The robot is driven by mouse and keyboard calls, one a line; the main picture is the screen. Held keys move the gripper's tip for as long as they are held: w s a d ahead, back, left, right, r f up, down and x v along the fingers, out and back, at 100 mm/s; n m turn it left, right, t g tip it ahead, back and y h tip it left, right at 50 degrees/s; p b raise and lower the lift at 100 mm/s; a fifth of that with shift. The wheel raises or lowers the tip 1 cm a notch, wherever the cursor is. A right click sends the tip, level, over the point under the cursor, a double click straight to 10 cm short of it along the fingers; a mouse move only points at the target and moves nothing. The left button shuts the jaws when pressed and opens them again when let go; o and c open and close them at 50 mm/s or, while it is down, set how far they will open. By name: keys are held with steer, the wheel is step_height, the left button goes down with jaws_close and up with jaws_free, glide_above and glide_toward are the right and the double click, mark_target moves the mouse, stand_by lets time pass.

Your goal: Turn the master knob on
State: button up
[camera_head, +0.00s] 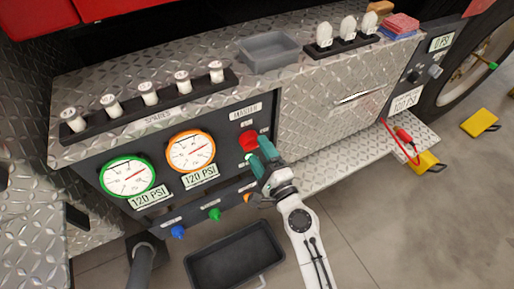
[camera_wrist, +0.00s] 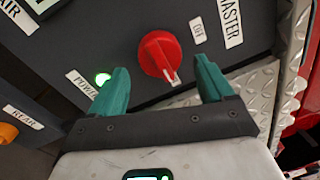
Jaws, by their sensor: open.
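The master knob is a red round knob with a pale pointer mark (camera_wrist: 160,57), set in the dark panel under a white MASTER label (camera_wrist: 230,22). In the wrist view its pointer is turned toward the lower right, away from the OFF label (camera_wrist: 197,31). In the head view the red knob (camera_head: 249,140) sits just above and behind my gripper (camera_head: 254,162). My gripper's green fingers (camera_wrist: 160,88) are open and apart, with the knob beyond and between them; I see no contact. A green POWER light (camera_wrist: 103,79) glows near the left finger.
Two gauges, one green-rimmed (camera_head: 128,177) and one orange-rimmed (camera_head: 191,152), both labelled 120 PSI, are left of the knob. A blue knob (camera_head: 178,231) and a green knob (camera_head: 214,214) sit below. A black tray (camera_head: 232,262) lies on the floor.

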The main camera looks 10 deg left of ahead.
steer(key=b+v, duration=0.1)
steer(key=v, duration=0.7)
steer(key=shift+s+d, duration=0.2)
steer(key=shift+s, duration=0.05)
steer(key=s+d+f+n+g+h, duration=0.3)
steer(key=s+d+f+n+g, duration=0.6)
steer(key=n, duration=0.3)
steer(key=s+d+n+g+h, duration=0.2)
steer(key=s+d+g+h, duration=0.5)
steer(key=s+d, duration=1.05)
step_height(320, 180, up, 16)
steer(key=t+p, duration=0.1)
steer(key=p, duration=1.4)
steer(key=shift+w+f+h, duration=0.2)
steer(key=shift+w+h, duration=0.1)
steer(key=shift+h, duration=0.1)
